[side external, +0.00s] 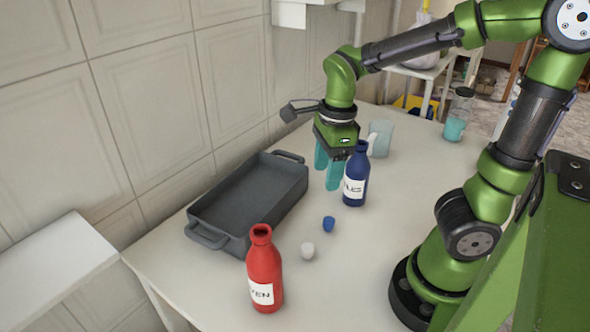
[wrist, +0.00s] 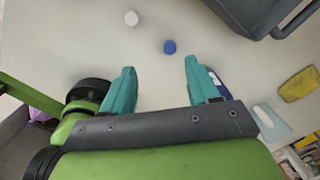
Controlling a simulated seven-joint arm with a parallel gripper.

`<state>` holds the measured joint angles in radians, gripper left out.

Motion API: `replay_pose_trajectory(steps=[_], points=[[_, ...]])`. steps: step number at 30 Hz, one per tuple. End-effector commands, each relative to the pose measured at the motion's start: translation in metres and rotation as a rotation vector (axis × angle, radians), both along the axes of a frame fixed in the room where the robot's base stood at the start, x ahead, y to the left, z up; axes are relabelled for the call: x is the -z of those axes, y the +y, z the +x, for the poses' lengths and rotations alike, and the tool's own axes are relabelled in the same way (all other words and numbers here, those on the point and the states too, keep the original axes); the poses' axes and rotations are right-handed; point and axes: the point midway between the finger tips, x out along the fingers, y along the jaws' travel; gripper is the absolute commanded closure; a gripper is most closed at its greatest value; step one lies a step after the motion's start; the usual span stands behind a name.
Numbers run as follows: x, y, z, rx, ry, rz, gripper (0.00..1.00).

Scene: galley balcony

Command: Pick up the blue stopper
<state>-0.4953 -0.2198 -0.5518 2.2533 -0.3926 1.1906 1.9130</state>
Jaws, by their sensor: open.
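The blue stopper (side external: 329,223) is a small blue piece on the white table, in front of the blue bottle in the side view. It also shows in the wrist view (wrist: 169,46), ahead of and between the fingertips but apart from them. My gripper (side external: 327,175) has teal fingers and hangs above the table, behind and left of the blue bottle. In the wrist view my gripper (wrist: 158,65) is open with nothing between the fingers.
A white stopper (side external: 308,250) lies near the blue one. A blue bottle (side external: 356,176) stands upright close beside my fingers. A red bottle (side external: 264,270) stands at the front. A dark grey roasting tray (side external: 203,229) lies on the left. A glass jar (side external: 458,116) stands at the back.

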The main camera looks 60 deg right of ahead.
Motion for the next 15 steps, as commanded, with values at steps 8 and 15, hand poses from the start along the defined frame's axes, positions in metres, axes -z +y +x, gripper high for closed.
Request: replay_pose_trajectory(steps=[8, 15], points=[[-0.002, -0.022, -0.003, 0.67, 0.074, -0.03, 0.4], [0.006, -0.022, -0.005, 0.832, 0.089, -0.028, 0.4]])
